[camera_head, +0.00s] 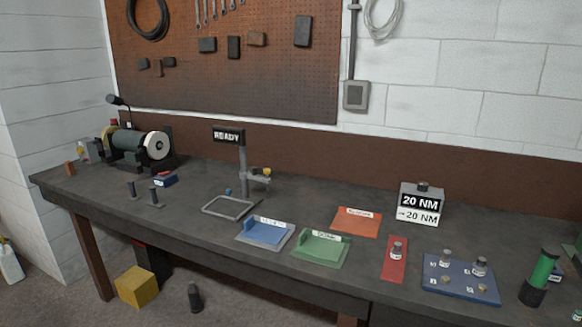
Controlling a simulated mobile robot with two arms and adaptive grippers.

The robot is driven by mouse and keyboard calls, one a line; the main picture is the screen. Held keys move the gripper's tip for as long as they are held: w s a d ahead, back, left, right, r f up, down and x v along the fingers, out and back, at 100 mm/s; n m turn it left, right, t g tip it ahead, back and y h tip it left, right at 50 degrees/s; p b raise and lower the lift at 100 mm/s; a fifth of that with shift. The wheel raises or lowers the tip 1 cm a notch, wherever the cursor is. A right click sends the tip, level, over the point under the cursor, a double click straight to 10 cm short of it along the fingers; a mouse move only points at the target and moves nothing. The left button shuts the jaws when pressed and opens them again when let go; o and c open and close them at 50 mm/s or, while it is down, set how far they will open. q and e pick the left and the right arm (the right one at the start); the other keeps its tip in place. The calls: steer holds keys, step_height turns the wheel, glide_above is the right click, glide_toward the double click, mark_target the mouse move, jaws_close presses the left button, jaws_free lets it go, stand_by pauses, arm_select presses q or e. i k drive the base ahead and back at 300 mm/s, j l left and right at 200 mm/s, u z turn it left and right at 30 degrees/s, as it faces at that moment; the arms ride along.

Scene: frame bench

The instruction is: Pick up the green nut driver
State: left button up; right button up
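A green cylinder with a black lower part (541,272) stands near the right end of the bench, leaning slightly right in the picture. It looks like the green nut driver. Part of another green thing (579,242) shows at the right edge and is cut off by the frame. Neither of my grippers is in view.
A blue plate (434,281) with several small metal parts lies left of the green cylinder. A red strip (389,272) holds one metal part. Green (312,258), blue (256,246) and orange (350,232) pads lie further left. A "20 NM" display (421,199) stands behind.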

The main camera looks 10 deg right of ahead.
mark_target(548, 256)
steer(key=z, duration=1.75)
